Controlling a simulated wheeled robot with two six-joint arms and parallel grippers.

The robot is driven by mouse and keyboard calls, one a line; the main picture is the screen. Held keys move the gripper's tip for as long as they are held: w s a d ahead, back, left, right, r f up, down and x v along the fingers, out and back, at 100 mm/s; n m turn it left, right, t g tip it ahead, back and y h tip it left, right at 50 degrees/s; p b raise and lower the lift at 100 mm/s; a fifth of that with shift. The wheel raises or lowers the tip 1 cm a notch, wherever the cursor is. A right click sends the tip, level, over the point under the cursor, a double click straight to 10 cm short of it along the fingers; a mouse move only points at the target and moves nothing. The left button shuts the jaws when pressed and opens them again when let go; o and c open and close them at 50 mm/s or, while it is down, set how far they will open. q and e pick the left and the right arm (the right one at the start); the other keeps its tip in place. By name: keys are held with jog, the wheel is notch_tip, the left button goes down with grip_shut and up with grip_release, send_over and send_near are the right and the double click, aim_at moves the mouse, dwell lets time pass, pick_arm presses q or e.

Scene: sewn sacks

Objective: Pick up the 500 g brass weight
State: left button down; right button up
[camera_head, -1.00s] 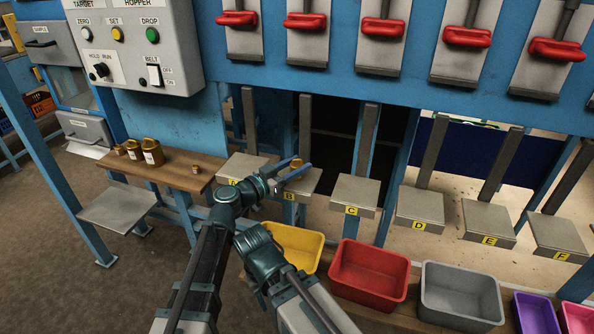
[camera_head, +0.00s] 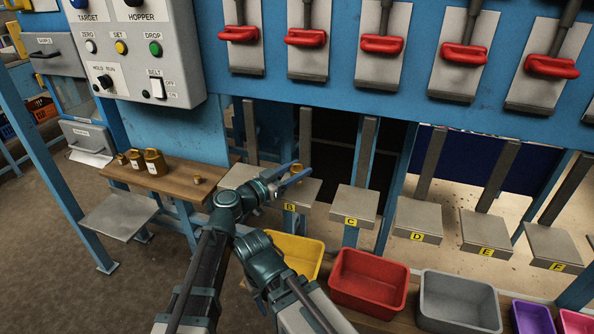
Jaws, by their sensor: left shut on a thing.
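A small brass weight (camera_head: 296,167) shows at the fingers of my left gripper (camera_head: 292,179), which is shut on it. The gripper is over the square plate B (camera_head: 304,195), and its blue-grey fingers hide part of the weight. I cannot read a mark on this weight. My right gripper is not in view.
Plates C (camera_head: 354,205), D (camera_head: 418,218), E and F run to the right. Below them stand a yellow bin (camera_head: 305,254), a red bin (camera_head: 368,283) and a grey bin (camera_head: 460,300). Red-handled levers and a control box (camera_head: 130,60) are above. A bare metal plate (camera_head: 119,216) is at the lower left.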

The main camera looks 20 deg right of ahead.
pick_arm(q)
notch_tip(320, 180, up, 8)
jog(key=p, duration=0.6)
jog(key=shift+p, duration=0.4)
jog(key=shift+f, duration=0.15)
